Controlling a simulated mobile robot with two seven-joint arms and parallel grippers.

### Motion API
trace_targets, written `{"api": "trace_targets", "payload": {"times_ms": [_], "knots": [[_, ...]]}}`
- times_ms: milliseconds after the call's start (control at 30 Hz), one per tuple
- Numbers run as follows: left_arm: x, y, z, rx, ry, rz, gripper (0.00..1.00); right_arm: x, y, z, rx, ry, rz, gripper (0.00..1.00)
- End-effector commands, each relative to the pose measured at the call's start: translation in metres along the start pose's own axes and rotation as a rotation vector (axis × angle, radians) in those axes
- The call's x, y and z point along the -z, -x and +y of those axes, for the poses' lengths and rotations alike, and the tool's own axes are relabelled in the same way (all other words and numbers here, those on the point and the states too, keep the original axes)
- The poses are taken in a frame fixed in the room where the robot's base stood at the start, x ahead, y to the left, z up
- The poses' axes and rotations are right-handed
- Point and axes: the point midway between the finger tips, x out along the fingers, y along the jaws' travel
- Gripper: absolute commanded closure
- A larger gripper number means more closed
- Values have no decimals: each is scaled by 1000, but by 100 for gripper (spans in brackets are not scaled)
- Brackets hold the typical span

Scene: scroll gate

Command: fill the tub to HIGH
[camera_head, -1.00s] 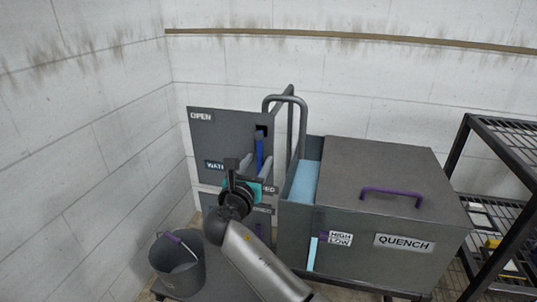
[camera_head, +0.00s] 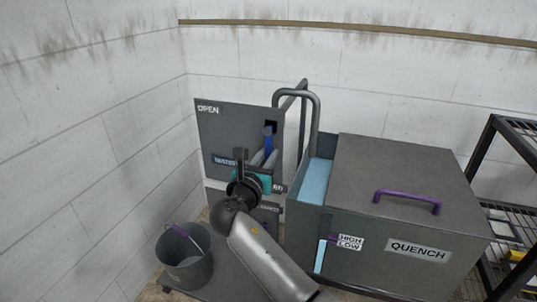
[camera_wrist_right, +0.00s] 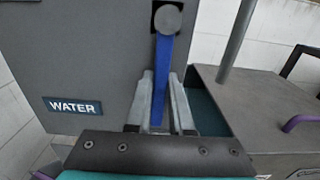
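The dark grey tub labelled QUENCH (camera_head: 375,262) stands at the right. Light blue water (camera_head: 316,181) shows at its open left side. On its front, a pale blue gauge strip (camera_head: 321,256) reaches about the LOW mark, beside the HIGH/LOW label (camera_head: 349,242). A blue lever (camera_wrist_right: 161,75) hangs down from a round pivot on the grey WATER panel (camera_head: 225,130). My right gripper (camera_head: 265,157) is at the lever, with its fingers on either side of it; a gap shows between them, and contact is unclear. My left gripper is not in view.
A grey bucket (camera_head: 186,262) stands at the lower left. Grey bent pipes (camera_head: 300,100) rise between panel and tub. A lid with a purple handle (camera_head: 408,200) covers most of the tub. A black wire shelf (camera_head: 512,150) stands at the right edge.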

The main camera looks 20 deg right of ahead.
Motion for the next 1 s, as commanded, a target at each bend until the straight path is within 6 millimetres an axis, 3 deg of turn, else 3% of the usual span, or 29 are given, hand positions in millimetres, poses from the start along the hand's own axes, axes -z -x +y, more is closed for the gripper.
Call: {"api": "trace_targets", "payload": {"times_ms": [167,1000], "knots": [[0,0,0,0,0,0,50,0,0,0,0,0,0,100],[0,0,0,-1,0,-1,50,0,0,0,1,1,0,100]]}}
